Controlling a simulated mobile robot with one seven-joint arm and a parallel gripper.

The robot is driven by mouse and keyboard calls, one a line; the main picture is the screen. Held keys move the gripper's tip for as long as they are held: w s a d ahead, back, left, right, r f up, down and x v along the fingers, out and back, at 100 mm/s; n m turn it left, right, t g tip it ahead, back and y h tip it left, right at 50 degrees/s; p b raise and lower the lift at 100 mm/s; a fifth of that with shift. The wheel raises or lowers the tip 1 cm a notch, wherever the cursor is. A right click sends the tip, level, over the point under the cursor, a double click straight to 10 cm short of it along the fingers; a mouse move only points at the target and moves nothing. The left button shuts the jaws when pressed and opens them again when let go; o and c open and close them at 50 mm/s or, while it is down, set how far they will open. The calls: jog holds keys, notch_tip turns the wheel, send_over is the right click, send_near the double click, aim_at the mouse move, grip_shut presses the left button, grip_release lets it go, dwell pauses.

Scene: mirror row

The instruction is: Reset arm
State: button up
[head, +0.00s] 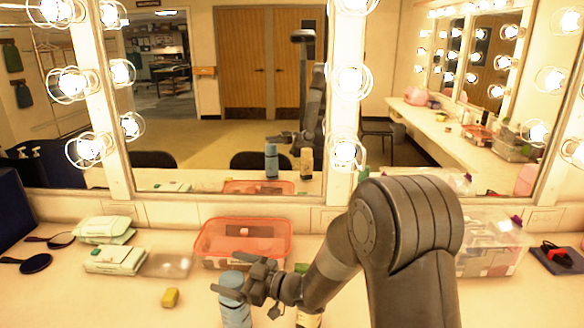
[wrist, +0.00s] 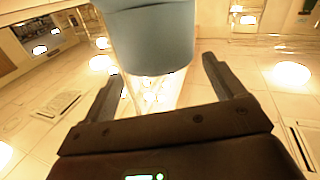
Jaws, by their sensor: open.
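My gripper (head: 231,277) is open, low over the counter, in the lower middle of the head view. A blue bottle (head: 235,311) stands upright on the counter at the gripper, with its top part overlapped by the fingers. In the wrist view a blue, rounded body (wrist: 155,40), which looks like this bottle, sits at the top between and just beyond the open fingertips (wrist: 162,70). I cannot tell whether a finger touches it. My arm comes in from the right and hides part of the counter.
A red see-through box (head: 243,222) stands behind the gripper. A yellow block (head: 170,297), wipe packs (head: 115,260) and hand mirrors (head: 36,263) lie to the left. A bottle (head: 308,319) is partly hidden by my arm. A clear bin (head: 490,262) stands right, before the mirrors.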

jog(key=w+d+r+m+t+h, duration=0.3)
jog(key=w+d+r+t+h, duration=0.15)
jog(key=d, duration=0.25)
jog(key=s+d+r+m+t+h, duration=0.1)
jog(key=s+d+r+m+h, duration=0.15)
jog(key=d, duration=0.35)
jog(key=s+d+r+m+h, duration=0.1)
jog(key=d+r+m+h, duration=0.1)
jog(key=d+h, duration=0.3)
jog(key=s+d+r+m+t+h, duration=0.1)
jog(key=d+r+m+h, duration=0.15)
jog(key=d, duration=0.35)
jog(key=s+d+m+g+h, duration=0.1)
jog(key=s+d+m+g, duration=0.2)
jog(key=s, duration=0.9)
jog(key=s+d+m+g+h, duration=0.1)
jog(key=s+d+m+g, duration=0.2)
jog(key=s, duration=1)
jog(key=shift+d+f, duration=0.15)
jog(key=shift+d, duration=0.85)
jog(key=shift+g+h, duration=0.25)
